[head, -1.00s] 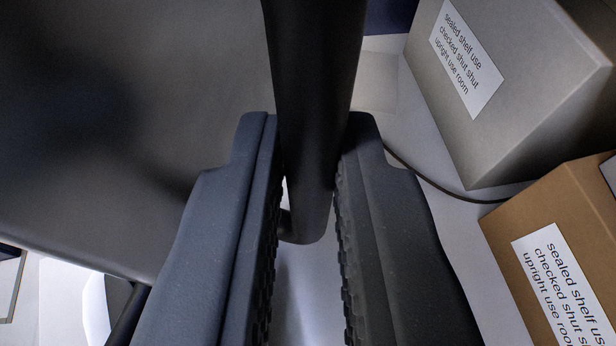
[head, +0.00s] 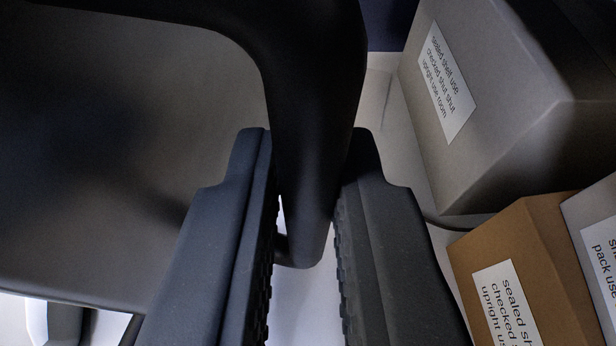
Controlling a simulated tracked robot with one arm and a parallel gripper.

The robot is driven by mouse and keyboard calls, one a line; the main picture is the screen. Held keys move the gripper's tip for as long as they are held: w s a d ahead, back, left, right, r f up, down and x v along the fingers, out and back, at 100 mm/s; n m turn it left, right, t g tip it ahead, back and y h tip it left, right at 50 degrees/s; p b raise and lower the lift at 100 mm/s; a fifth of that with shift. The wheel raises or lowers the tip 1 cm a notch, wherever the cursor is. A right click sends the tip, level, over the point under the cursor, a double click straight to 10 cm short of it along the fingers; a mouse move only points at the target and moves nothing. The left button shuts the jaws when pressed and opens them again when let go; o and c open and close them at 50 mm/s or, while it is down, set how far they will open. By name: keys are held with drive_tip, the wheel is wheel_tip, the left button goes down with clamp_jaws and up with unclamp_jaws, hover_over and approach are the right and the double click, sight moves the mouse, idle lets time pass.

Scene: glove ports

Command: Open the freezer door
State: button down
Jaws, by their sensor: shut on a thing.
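The freezer door (head: 130,170) is a grey panel filling the left of the head view, with its lower edge at the bottom left. Its handle (head: 318,75) is a thick dark bar that bends left at the top. The bar runs down the middle of the view and ends in a short foot near the lower middle. My gripper (head: 307,165) is shut on the handle, with one dark ridged finger on each side of the bar. The fingers hide part of the door edge. The hinge side is out of view.
A grey box (head: 500,90) with a white label stands at the upper right. A brown labelled box (head: 530,270) is at the lower right, beside another pale labelled box (head: 595,235). A dark cable (head: 445,221) lies near the boxes on the pale surface.

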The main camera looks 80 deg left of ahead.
drive_tip(key=shift+d+f, duration=0.25)
drive_tip(key=c, duration=1.5)
unclamp_jaws()
drive_tip(key=shift+d, duration=0.15)
drive_tip(key=shift+o, duration=0.2)
drive_tip(key=b+v, duration=0.2)
drive_tip(key=v, duration=1.1)
drive_tip(key=shift+d+r, duration=0.15)
drive_tip(key=shift+s, duration=0.1)
